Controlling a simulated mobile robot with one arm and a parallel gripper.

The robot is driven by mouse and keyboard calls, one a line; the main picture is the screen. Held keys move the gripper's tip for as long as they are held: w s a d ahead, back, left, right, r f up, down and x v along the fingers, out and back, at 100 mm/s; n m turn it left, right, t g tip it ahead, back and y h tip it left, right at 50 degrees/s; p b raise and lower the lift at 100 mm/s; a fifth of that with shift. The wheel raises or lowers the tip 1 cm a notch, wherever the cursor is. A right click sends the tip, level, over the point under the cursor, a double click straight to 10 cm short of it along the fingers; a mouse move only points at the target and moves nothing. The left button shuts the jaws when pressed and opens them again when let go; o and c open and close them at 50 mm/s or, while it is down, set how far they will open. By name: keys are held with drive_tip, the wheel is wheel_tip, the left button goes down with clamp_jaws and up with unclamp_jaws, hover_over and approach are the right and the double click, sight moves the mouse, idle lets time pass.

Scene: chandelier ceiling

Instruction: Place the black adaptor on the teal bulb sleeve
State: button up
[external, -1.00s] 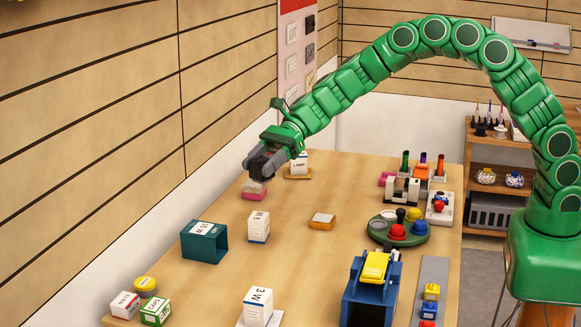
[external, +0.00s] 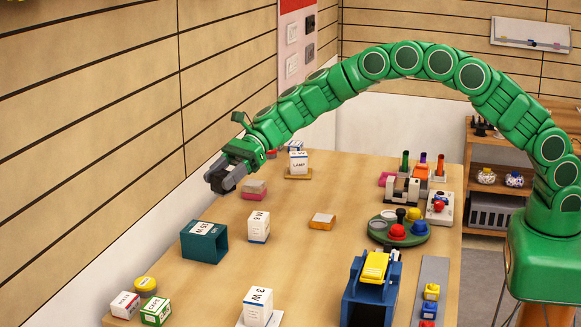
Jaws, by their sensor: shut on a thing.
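The teal bulb sleeve (external: 212,250) is a box lying on the table left of centre, with an open end facing right and a white label on top. My gripper (external: 221,181) is at the far left part of the table, above and behind the sleeve and apart from it. It is shut on a small dark thing, which I take to be the black adaptor (external: 223,184). The grey fingers hide much of it, so its shape is unclear.
A pink-and-grey block (external: 255,188) lies right of my gripper. White bulb boxes stand at the centre (external: 259,228), the back (external: 298,164) and the front (external: 258,306). The wooden wall runs close along the left.

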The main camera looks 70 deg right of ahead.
drive_tip(key=shift+w+a+f, duration=0.2)
drive_tip(key=shift+w+f, duration=0.1)
drive_tip(key=shift+w, duration=0.15)
drive_tip(key=shift+w+a+f, duration=0.2)
drive_tip(key=shift+w+f, duration=0.5)
drive_tip(key=shift+f, duration=0.2)
drive_tip(key=shift+w+a+f, duration=0.2)
drive_tip(key=shift+w+f, duration=0.55)
drive_tip(key=shift+f, duration=0.2)
drive_tip(key=shift+w+a+f, duration=0.2)
drive_tip(key=shift+w+f, duration=0.5)
drive_tip(key=shift+f, duration=0.2)
wheel_tip(320, 180, down, 3)
drive_tip(key=shift+f, duration=0.15)
drive_tip(key=o, duration=1.1)
drive_tip(key=shift+c, duration=0.2)
